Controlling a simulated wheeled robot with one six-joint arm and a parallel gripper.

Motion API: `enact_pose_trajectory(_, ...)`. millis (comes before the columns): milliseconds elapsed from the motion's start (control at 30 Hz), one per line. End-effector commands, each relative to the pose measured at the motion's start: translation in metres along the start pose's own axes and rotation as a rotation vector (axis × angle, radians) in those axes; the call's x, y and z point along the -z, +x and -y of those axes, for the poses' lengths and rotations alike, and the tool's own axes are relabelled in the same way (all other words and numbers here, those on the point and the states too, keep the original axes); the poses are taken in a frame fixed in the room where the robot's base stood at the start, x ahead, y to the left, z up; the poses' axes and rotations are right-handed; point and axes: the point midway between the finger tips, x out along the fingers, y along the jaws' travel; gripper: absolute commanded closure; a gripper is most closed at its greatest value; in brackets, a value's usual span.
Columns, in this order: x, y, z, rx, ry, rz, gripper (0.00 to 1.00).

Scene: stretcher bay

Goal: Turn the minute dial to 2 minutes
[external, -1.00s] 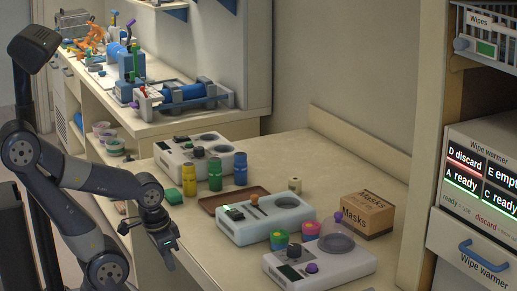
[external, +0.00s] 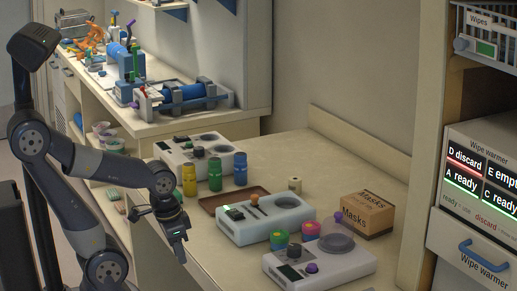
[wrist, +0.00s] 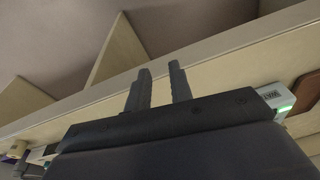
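Several white devices with knobs stand on the table. The back device (external: 212,150) has a dark knob (external: 199,152). I cannot read which knob is the minute dial. My gripper (external: 182,258) hangs at the table's left edge, left of the front and middle devices, touching neither. In the wrist view its two fingers (wrist: 159,85) stand apart with nothing between them.
Yellow (external: 189,180), green (external: 215,175) and blue bottles (external: 240,169) stand beside a brown tray (external: 209,205). A masks box (external: 367,215) is at the right.

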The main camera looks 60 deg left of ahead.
Motion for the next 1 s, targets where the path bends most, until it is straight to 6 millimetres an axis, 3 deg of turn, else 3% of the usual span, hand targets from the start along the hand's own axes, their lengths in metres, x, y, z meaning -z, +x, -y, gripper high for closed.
enact_pose_trajectory(100, 0.049, -0.025, -0.002, -0.007, 0.127, 0.022, 0.69)
enact_pose_trajectory(300, 0.133, -0.051, -0.011, -0.023, 0.366, 0.062, 0.53)
enact_pose_trajectory(400, 0.174, -0.058, -0.019, -0.033, 0.485, 0.081, 0.45)
enact_pose_trajectory(600, 0.245, -0.061, -0.039, -0.055, 0.708, 0.113, 0.45)
enact_pose_trajectory(800, 0.283, -0.057, -0.054, -0.069, 0.841, 0.130, 0.45)
enact_pose_trajectory(1000, 0.290, -0.050, -0.058, -0.074, 0.874, 0.136, 0.45)
